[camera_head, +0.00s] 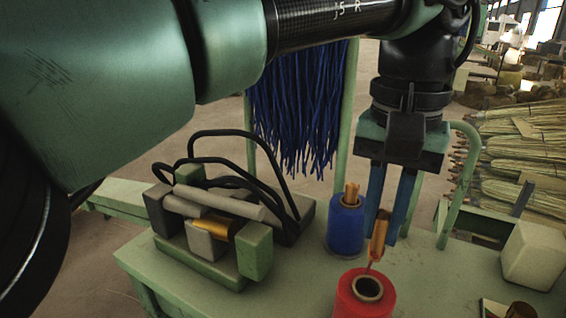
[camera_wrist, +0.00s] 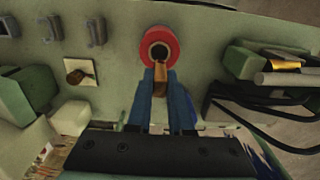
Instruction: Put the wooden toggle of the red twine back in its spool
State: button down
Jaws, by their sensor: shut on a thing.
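The red twine spool (camera_head: 350,300) stands upright on the green table, its dark centre hole open at the top. The wooden toggle (camera_head: 379,236) is upright above and slightly to the right of the hole, with a short red strand running down from it towards the spool. My gripper (camera_head: 388,232) points down and its blue fingers are shut on the toggle. In the wrist view the toggle (camera_wrist: 160,78) shows between the fingertips (camera_wrist: 160,72), just below the hole of the red spool (camera_wrist: 146,40). The toggle's lower end is clear of the spool.
A blue spool (camera_head: 346,228) with a wooden toggle in it stands close behind, left of my fingers. A green and grey winding device (camera_head: 253,252) with black cables is at left. A pale block (camera_head: 535,256) and a small square piece (camera_wrist: 82,72) are at right in the head view.

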aim_at(375, 259)
notch_tip(375, 259, down, 8)
jog(key=shift+s+f+p, duration=0.1)
jog(key=shift+s+p, duration=0.05)
jog(key=shift+p, duration=0.75)
jog(key=c, duration=0.8)
grip_release()
